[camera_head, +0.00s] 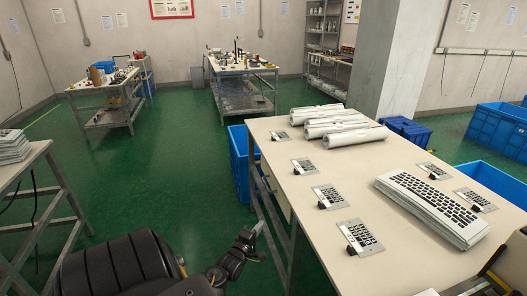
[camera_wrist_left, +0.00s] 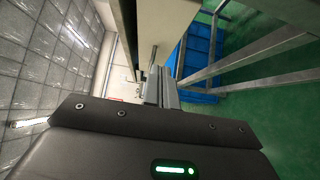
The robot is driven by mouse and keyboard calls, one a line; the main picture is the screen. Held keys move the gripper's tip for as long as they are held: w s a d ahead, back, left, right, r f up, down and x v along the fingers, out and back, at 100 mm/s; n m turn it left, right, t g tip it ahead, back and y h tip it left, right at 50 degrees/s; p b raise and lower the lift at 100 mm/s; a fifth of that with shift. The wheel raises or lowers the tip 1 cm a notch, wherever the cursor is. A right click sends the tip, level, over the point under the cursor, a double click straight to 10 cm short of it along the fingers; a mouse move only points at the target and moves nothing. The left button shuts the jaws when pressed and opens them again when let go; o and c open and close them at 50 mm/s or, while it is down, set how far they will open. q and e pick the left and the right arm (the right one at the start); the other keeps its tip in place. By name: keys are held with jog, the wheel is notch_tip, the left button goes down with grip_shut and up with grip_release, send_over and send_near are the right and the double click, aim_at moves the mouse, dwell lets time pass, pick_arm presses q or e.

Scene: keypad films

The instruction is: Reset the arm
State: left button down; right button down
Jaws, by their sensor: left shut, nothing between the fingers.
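My left gripper (camera_head: 258,228) is in the head view, low beside the left side of the table (camera_head: 318,235), over the green floor. It is shut and empty; its fingers also show in the left wrist view (camera_wrist_left: 161,84), pointing along the table's side. My dark left arm comes in from the bottom left. My right gripper is not in the head view.
On the table are white film rolls (camera_head: 355,138), a stack of keypad films (camera_head: 432,207) and several single keypad pieces (camera_head: 360,237). A blue crate (camera_head: 238,160) stands by the table's left legs. A workbench (camera_head: 20,160) is at the left edge. Green floor between is clear.

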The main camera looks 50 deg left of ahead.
pick_arm(q)
jog(key=shift+s+d, duration=0.1)
jog(key=shift+s, duration=0.4)
